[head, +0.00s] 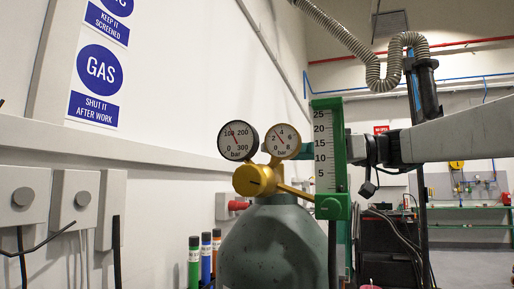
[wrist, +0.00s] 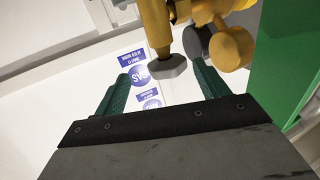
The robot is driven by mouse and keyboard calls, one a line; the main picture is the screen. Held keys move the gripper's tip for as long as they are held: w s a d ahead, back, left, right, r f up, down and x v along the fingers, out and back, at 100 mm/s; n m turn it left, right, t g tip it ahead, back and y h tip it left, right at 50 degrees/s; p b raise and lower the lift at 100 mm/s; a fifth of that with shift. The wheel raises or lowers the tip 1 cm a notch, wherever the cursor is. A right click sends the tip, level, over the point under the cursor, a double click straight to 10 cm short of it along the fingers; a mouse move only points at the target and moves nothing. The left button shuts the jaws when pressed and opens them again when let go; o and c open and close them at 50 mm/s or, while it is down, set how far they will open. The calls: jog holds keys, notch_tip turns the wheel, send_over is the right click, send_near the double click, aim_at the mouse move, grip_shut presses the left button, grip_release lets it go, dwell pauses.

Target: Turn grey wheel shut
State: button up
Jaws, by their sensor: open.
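In the wrist view, a grey faceted wheel (wrist: 168,68) sits at the end of a brass stem (wrist: 156,25). It appears between the tips of my open gripper (wrist: 161,74), nearer the right finger; I cannot tell whether they touch. In the head view, the brass regulator (head: 255,180) with two round gauges (head: 238,140) tops a grey-green gas cylinder (head: 275,245). My gripper is mostly hidden there behind the green scale, with a bit of dark green finger (head: 303,152) showing beside the right gauge. I cannot make out the grey wheel in the head view.
A green upright scale (head: 328,150) stands close to the right of the gauges. Its green body also fills the right side of the wrist view (wrist: 290,60). Green, blue and orange tubes (head: 206,255) stand left of the cylinder. The wall has grey boxes (head: 73,205).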

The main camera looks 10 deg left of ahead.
jog(key=shift+n+g, duration=0.3)
jog(key=shift+g, duration=0.1)
jog(key=x, duration=0.5)
jog(key=r+x, duration=0.1)
jog(key=x, duration=0.2)
jog(key=shift+s, duration=0.25)
jog(key=c, duration=1)
